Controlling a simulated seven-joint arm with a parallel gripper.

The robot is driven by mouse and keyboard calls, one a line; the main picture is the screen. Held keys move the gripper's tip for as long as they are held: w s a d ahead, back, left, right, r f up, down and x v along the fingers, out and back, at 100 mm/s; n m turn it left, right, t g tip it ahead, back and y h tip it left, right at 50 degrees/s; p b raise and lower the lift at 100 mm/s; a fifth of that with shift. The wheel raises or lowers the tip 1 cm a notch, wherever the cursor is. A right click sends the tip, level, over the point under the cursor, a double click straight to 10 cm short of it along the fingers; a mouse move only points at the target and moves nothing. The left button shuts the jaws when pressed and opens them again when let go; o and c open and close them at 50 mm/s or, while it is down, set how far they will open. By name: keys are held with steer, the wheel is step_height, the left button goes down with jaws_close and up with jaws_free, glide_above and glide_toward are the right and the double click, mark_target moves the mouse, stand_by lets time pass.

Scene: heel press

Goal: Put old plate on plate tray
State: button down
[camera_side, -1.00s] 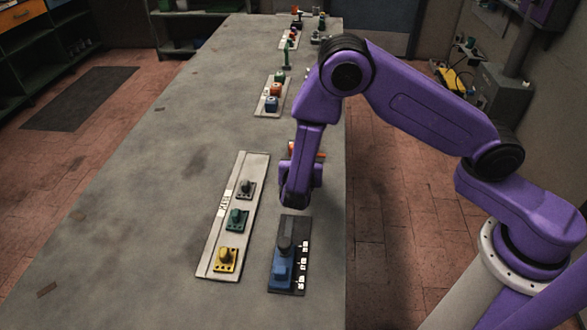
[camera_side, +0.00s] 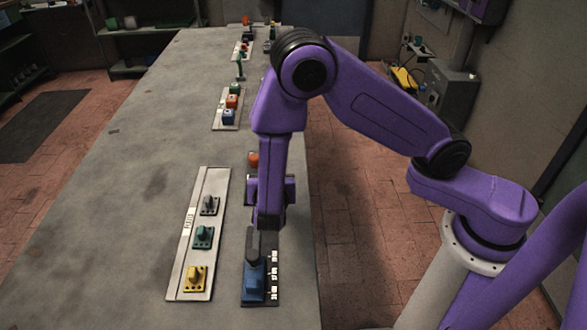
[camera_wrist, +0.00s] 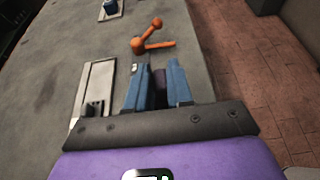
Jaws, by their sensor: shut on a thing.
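My gripper (camera_wrist: 158,80) shows two blue fingers in the wrist view, shut on a dark purplish thing (camera_wrist: 160,92) between them, which I take to be the old plate; its shape is mostly hidden. In the side view my gripper (camera_side: 268,224) points down just behind and above the blue press (camera_side: 253,283) with its grey upright part. Its fingertips and load are hidden there. The plate tray (camera_side: 176,285), long and light grey with a label, lies to the left. It carries a grey plate (camera_side: 209,205), a green plate (camera_side: 203,237) and a yellow plate (camera_side: 195,278), each with a knob.
The press stands on a dark board (camera_side: 266,299) with white labels. An orange lever (camera_wrist: 150,40) lies ahead of the fingers in the wrist view. A farther tray with coloured blocks (camera_side: 229,108) stands behind. The bench left of the plate tray is clear.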

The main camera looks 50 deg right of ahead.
steer(key=w+a+f, duration=0.1)
steer(key=w, duration=0.6)
steer(key=w+f, duration=0.1)
steer(key=w, duration=0.6)
steer(key=w+a+f, duration=0.1)
steer(key=w+f, duration=0.1)
steer(key=w, duration=0.6)
steer(key=shift+w+a+f, duration=0.1)
steer(key=shift+a, duration=0.25)
steer(key=shift+f, duration=2.5)
steer(key=c, duration=0.9)
jaws_free()
steer(key=shift+f, duration=0.1)
steer(key=v, duration=1.7)
steer(key=shift+a, duration=0.15)
